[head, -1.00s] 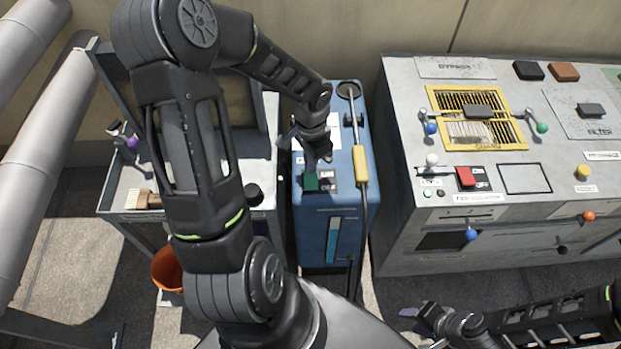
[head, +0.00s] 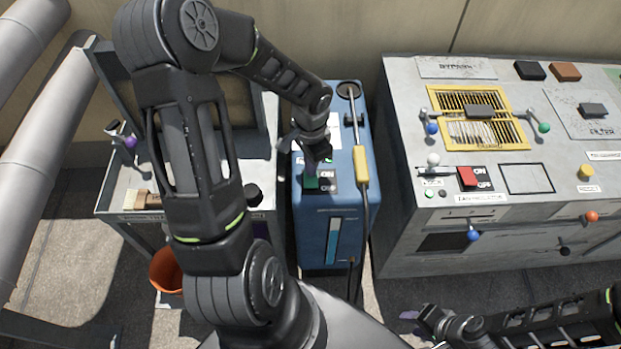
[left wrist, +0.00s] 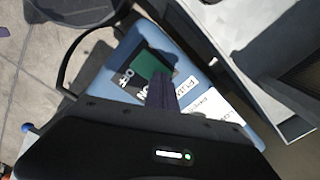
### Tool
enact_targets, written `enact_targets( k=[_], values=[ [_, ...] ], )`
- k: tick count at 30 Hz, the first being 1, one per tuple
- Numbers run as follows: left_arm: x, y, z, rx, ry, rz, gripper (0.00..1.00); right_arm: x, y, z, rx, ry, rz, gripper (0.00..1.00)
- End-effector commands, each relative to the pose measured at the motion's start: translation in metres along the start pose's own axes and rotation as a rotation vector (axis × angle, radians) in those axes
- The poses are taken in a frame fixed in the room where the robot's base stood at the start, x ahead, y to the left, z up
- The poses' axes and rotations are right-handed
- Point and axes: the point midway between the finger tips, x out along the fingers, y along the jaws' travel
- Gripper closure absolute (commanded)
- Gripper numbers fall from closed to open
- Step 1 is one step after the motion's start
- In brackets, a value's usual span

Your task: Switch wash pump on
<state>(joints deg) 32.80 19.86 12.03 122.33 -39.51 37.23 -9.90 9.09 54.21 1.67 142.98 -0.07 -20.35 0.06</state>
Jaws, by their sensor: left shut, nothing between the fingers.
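The blue wash pump unit (head: 330,225) stands in the middle of the head view. Its green rocker switch (head: 311,183) is on top, beside a dark ON/OFF label plate (head: 329,181). My left gripper (head: 314,163) is shut and empty, pointing down at the switch. The left wrist view shows the green rocker (left wrist: 153,66) with the purple fingertips (left wrist: 163,92) over its near edge, by the ON lettering. I cannot tell whether they touch it, or which way the rocker is tipped. My right gripper (head: 420,320) is low at the right, its jaws unclear.
A yellow-handled wand (head: 361,165) with a hose is on the pump's right side. A grey control bench (head: 400,150) with a red switch (head: 467,178) and levers stands to the right. A grey cart (head: 118,195) is left, above an orange bucket (head: 166,272).

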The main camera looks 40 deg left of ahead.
Motion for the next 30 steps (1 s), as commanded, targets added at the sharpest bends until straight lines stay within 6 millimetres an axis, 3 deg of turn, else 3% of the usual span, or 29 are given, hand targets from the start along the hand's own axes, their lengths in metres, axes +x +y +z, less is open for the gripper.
enact_targets(
  k=[24,30],
  values=[
    [-0.066,0.000,0.000,-0.001,0.000,0.000,1.00,-0.049,-0.019,0.000,0.000,0.000,0.000,0.64],
    [-0.071,0.000,0.000,0.000,0.000,0.000,1.00,-0.052,-0.020,0.000,0.000,0.000,0.000,0.64]
  ],
)
